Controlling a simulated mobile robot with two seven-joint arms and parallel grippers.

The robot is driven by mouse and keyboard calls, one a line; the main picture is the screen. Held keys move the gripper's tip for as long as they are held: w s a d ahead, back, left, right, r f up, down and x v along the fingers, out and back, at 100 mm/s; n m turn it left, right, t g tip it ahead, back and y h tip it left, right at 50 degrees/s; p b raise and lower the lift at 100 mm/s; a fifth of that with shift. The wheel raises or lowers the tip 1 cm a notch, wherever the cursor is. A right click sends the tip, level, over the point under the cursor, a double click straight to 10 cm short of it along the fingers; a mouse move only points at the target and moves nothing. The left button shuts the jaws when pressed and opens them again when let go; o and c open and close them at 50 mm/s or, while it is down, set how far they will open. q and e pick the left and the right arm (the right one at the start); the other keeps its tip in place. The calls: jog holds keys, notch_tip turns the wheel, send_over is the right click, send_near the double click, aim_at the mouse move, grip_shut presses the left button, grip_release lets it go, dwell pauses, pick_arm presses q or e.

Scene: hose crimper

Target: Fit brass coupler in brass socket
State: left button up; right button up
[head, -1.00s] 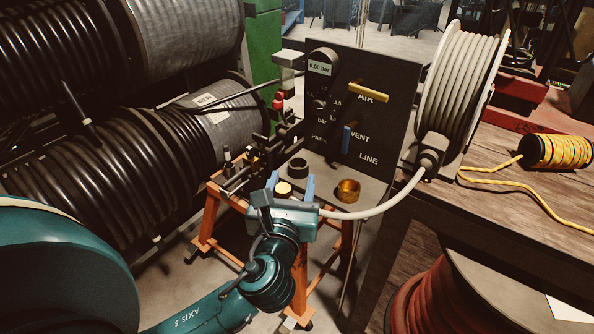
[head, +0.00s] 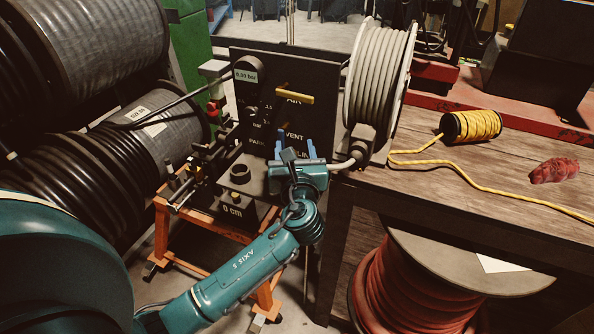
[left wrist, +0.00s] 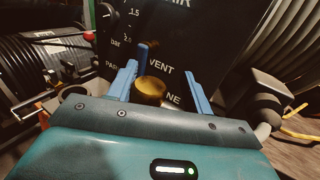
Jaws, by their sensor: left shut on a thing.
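My left gripper (head: 294,150) stands in front of the dark panel, blue fingers pointing up and away. It is shut on the brass coupler at the grey hose's end; the hose (head: 345,164) runs from it to the reel. In the head view my gripper hides the coupler and the brass socket. In the left wrist view a round brass piece (left wrist: 151,91) shows between the blue fingers, nearer the left one. I cannot tell whether it is the coupler or the socket, or whether the two touch. My right gripper is not in view.
The dark panel (head: 262,75) with yellow and blue handles stands behind my gripper. A black ring (head: 240,173) sits on the orange-legged stand (head: 160,235). The grey hose reel (head: 378,80) and yellow cord spool (head: 471,126) are on the wooden bench (head: 440,180) at right.

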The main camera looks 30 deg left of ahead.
pick_arm(q)
jog(key=shift+f+b, duration=0.3)
jog(key=shift+f, duration=1.85)
jog(key=shift+f, duration=0.2)
jog(key=o, duration=1.1)
jog(key=shift+c, duration=0.2)
jog(key=shift+r, duration=0.1)
jog(key=shift+d+r, duration=0.1)
jog(key=shift+r, duration=0.05)
jog(key=v, duration=1.2)
jog(key=shift+b, duration=0.45)
